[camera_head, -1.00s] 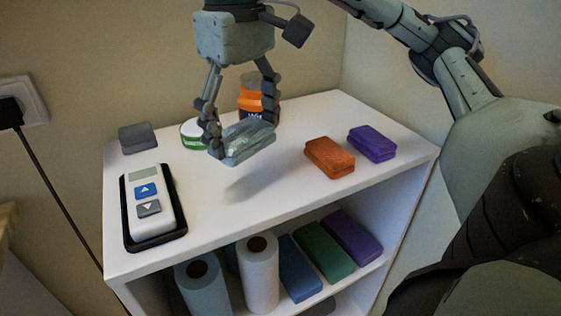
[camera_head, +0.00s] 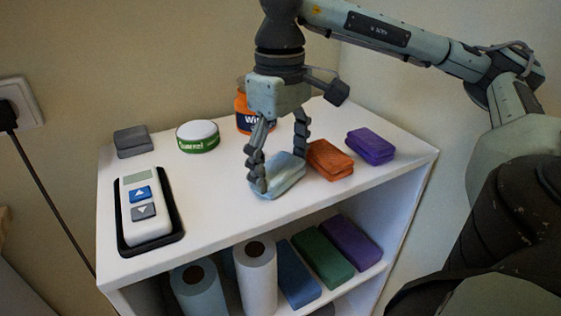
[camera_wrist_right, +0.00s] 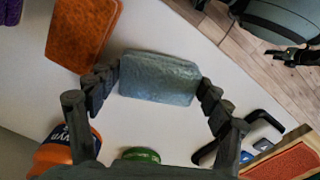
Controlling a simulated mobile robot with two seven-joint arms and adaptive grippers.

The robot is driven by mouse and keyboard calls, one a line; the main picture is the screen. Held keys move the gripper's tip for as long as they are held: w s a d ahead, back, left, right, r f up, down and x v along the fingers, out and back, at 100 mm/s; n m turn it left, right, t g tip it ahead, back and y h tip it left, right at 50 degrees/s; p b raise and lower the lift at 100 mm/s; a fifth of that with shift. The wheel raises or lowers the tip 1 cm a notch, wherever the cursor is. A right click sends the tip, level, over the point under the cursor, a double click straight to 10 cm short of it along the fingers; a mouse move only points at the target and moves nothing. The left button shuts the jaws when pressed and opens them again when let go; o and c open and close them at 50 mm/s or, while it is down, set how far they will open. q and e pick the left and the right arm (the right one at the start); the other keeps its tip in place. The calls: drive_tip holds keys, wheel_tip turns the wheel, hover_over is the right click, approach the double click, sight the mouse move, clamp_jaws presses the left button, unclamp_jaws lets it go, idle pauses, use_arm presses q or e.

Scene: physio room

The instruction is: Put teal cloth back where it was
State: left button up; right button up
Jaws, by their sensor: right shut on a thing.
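The teal cloth (camera_head: 283,175) is a folded pale blue-green block at the middle of the white shelf top, just left of the orange cloth (camera_head: 329,160). My right gripper (camera_head: 281,180) is shut on it from above, with one finger at each end. In the right wrist view the teal cloth (camera_wrist_right: 160,78) lies between the two fingers (camera_wrist_right: 160,88). It is at or very close to the surface; I cannot tell if it touches.
A purple cloth (camera_head: 371,146) lies right of the orange one. A green-and-white tin (camera_head: 198,136), an orange jar (camera_head: 245,115), a grey block (camera_head: 133,141) and a handset in a black tray (camera_head: 122,240) share the top. Rolls and folded cloths fill the shelf below.

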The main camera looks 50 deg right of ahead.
sight(280, 167)
drive_tip(key=shift+f, duration=0.1)
drive_tip(key=o, duration=1.1)
drive_tip(key=shift+r, duration=0.25)
wheel_tip(280, 167, up, 6)
drive_tip(key=shift+r, duration=0.15)
use_arm(q)
drive_tip(key=s+f+p, duration=0.1)
drive_tip(key=s+f, duration=0.2)
drive_tip(key=f, duration=0.2)
drive_tip(key=shift+s+a+g, duration=0.15)
drive_tip(key=shift+a+g, duration=0.15)
drive_tip(key=shift+a, duration=0.15)
use_arm(e)
drive_tip(key=shift+r, duration=2.7)
